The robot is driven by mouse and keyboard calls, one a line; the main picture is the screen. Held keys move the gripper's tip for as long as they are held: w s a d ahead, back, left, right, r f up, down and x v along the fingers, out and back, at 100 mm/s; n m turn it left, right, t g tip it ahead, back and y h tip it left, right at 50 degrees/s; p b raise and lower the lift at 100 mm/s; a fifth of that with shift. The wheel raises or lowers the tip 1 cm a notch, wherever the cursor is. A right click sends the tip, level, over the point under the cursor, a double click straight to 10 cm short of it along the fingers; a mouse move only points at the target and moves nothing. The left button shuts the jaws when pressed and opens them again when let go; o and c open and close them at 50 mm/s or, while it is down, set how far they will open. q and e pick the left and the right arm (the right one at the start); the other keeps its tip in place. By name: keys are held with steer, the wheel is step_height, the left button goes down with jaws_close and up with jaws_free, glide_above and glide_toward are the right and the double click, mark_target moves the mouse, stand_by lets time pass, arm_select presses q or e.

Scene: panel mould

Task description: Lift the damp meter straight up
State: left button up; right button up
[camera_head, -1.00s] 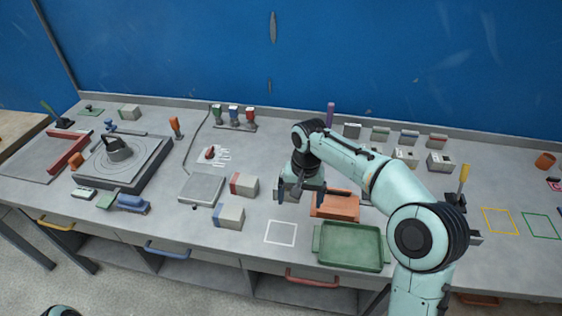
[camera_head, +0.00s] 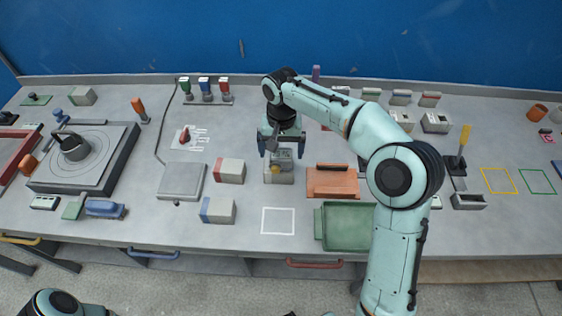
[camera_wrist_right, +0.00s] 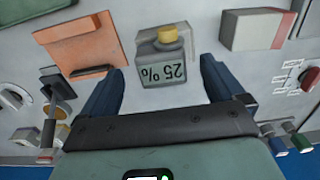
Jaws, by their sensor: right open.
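The damp meter (camera_head: 279,166) is a small grey device with a yellow knob, standing on the bench. In the right wrist view the meter (camera_wrist_right: 160,66) shows a display reading 25%, upside down. My right gripper (camera_head: 281,146) is open, pointing down at the meter's far side. Its two dark blue fingers (camera_wrist_right: 161,76) are spread to either side of the meter's display end, with gaps on both sides. Nothing is held. My left gripper is out of view.
An orange-brown box (camera_head: 333,182) stands right of the meter and a grey-and-red block (camera_head: 230,171) left of it. A green tray (camera_head: 318,228) and a white square outline (camera_head: 278,221) lie nearer the front edge. Small stamps (camera_head: 205,92) stand behind.

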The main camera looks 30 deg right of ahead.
mark_target(281, 155)
steer(key=shift+w+d+f, duration=0.1)
steer(key=shift+f, duration=1.25)
steer(key=shift+w+f, duration=0.1)
steer(key=shift+f, duration=1.25)
steer(key=shift+r, duration=0.1)
steer(key=c, duration=1.5)
